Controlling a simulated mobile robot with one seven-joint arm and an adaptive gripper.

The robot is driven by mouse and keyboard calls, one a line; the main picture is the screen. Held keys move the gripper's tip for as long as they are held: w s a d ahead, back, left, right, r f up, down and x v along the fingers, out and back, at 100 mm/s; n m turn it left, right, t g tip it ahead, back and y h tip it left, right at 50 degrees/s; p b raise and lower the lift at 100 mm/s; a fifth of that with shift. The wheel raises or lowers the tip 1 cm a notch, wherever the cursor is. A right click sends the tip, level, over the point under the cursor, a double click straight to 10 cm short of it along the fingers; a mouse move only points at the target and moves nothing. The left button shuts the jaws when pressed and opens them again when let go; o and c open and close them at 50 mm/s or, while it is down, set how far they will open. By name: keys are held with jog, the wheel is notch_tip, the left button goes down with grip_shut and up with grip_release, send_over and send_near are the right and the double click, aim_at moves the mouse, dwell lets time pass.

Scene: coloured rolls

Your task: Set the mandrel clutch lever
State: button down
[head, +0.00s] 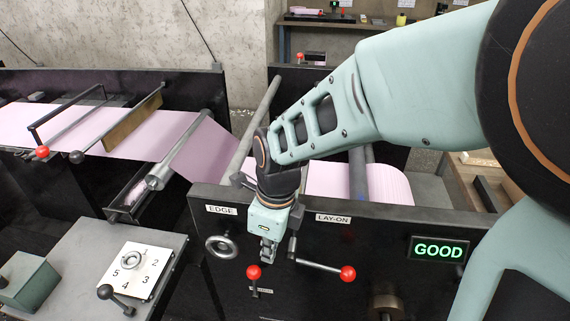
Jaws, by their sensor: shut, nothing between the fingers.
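My gripper (267,256) is shut and empty, pointing down in front of the black machine panel. Just below and left of it is a short upright lever with a red knob (253,272). A small label sits by this lever, too small to read. A longer lever with a red knob (347,273) reaches right from a pivot under the LAY-ON sign, to the right of my gripper. I cannot tell for certain which one is the mandrel clutch lever; the short one is nearest. I cannot tell whether my fingertips touch its knob.
A handwheel (221,247) is under the EDGE sign. A green GOOD display (438,250) is at the right. A pink web (150,131) runs to a pink roll (385,186) behind the panel. A grey bench with a numbered dial plate (137,275) stands at lower left.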

jog(key=b, duration=0.1)
send_near(254, 283)
jog(key=d+f, duration=0.2)
jog(key=shift+w+d+f, duration=0.1)
jog(key=shift+d+f, duration=0.15)
jog(key=shift+f, duration=0.1)
jog(key=shift+w+a+r+b, duration=0.15)
jog(key=shift+a+b, duration=0.3)
jog(key=shift+a, duration=0.95)
jog(key=shift+w+a+r+b, duration=0.1)
jog(key=shift+a+b, duration=0.3)
jog(key=shift+a, duration=1)
